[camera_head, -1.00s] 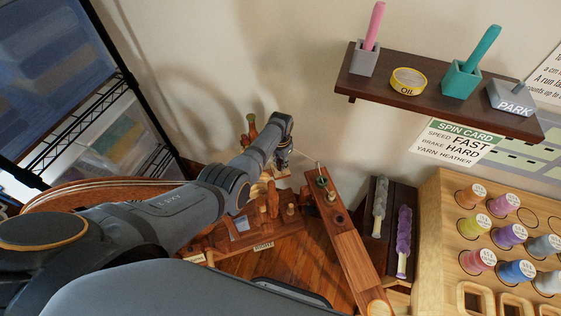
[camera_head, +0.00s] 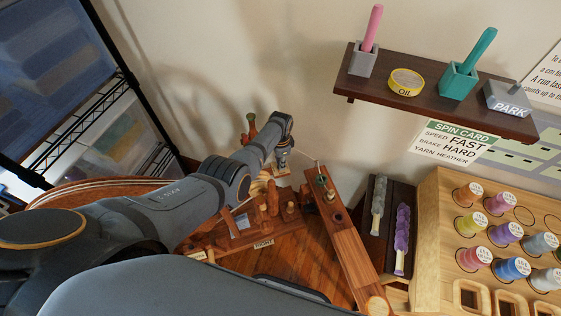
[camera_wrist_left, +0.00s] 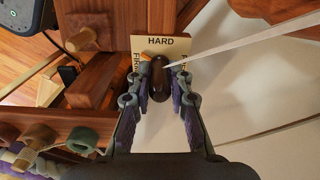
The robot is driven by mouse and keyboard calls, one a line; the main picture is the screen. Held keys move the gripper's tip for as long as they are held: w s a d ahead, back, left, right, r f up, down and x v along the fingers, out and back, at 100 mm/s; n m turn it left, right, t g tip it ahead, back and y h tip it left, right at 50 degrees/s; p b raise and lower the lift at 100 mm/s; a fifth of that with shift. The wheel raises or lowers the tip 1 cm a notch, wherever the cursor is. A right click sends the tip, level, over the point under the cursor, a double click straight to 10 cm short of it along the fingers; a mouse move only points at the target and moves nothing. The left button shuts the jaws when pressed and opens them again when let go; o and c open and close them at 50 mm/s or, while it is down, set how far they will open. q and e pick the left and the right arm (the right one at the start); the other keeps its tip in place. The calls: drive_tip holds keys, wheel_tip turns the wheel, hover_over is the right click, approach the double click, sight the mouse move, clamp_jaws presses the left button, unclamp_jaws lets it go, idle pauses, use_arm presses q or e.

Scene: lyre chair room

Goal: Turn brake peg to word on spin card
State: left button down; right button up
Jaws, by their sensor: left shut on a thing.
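The spin card (camera_head: 457,142) on the wall reads speed FAST, brake HARD, yarn HEATHER. In the left wrist view the dark brown brake peg (camera_wrist_left: 158,80) stands in front of a pale label plate (camera_wrist_left: 143,43). The plate reads HARD along its top edge; smaller words at its sides are partly hidden. My left gripper (camera_wrist_left: 160,85) is shut on the peg, with one finger on each side. In the head view the left gripper (camera_head: 282,160) is small, at the back of the wooden wheel, and the peg cannot be made out there. My right gripper is not in view.
A wooden beam (camera_head: 350,250) runs beside the gripper. A rack of spools (camera_head: 440,240) stands at right, wire shelving (camera_head: 95,130) at left. A pale strand (camera_wrist_left: 245,37) passes close to the peg.

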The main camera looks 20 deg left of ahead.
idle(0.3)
use_arm(q)
drive_tip(key=c, duration=1.2)
unclamp_jaws()
wheel_tip(320, 180, up, 12)
